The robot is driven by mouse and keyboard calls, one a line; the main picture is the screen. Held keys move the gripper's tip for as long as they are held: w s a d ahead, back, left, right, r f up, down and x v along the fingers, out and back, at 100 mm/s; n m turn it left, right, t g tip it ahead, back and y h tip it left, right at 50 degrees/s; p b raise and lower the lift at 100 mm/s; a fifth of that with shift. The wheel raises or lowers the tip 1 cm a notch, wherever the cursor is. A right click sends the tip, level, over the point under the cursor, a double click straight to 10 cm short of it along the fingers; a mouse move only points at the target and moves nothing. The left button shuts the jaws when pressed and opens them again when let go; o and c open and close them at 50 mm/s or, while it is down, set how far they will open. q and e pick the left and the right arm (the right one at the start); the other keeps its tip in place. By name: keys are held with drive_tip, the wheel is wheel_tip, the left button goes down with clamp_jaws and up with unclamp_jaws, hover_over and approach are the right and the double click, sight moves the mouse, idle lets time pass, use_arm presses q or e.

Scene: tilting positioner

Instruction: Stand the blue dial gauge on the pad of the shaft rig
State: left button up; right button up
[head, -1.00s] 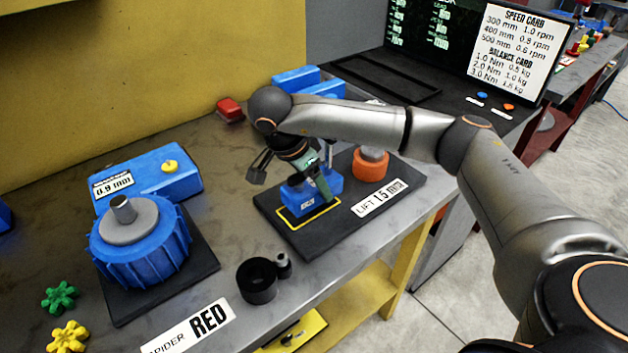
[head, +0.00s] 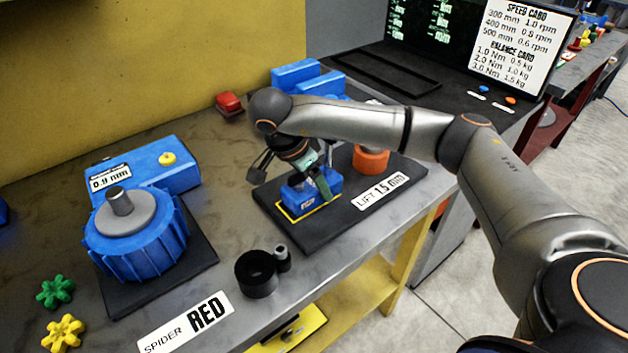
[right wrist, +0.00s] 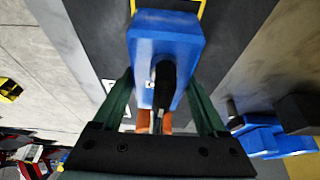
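The blue dial gauge (head: 297,198) is a blue block with a small white label, on or just above the yellow-outlined pad (head: 309,216) of the shaft rig. The rig's black baseplate (head: 308,239) carries an orange collar (head: 371,159) and a "LIFT 1.5 mm" card. My right gripper (head: 312,188) is over the gauge. In the right wrist view its green fingers (right wrist: 160,78) press along both sides of the blue block (right wrist: 163,42), with a dark stem between them. Whether the block's underside touches the pad is hidden. My left gripper is out of view.
A blue finned unit (head: 138,245) stands at left, with green (head: 55,292) and yellow (head: 64,332) spiders before it. A red block (head: 229,102) and blue blocks (head: 296,73) are at the back.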

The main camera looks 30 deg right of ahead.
drive_tip(key=o, duration=0.4)
drive_tip(key=shift+r, duration=0.1)
drive_tip(key=shift+c, duration=0.2)
drive_tip(key=shift+s, duration=0.1)
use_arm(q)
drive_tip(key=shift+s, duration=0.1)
use_arm(e)
drive_tip(key=shift+a, duration=0.1)
drive_tip(key=shift+v, duration=1.1)
drive_tip(key=p+v, duration=0.2)
drive_tip(key=v, duration=0.7)
drive_tip(key=shift+r, duration=0.25)
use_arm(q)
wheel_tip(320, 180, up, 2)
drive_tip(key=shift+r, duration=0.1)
use_arm(e)
drive_tip(key=shift+a+r, duration=0.1)
drive_tip(key=shift+r, duration=0.25)
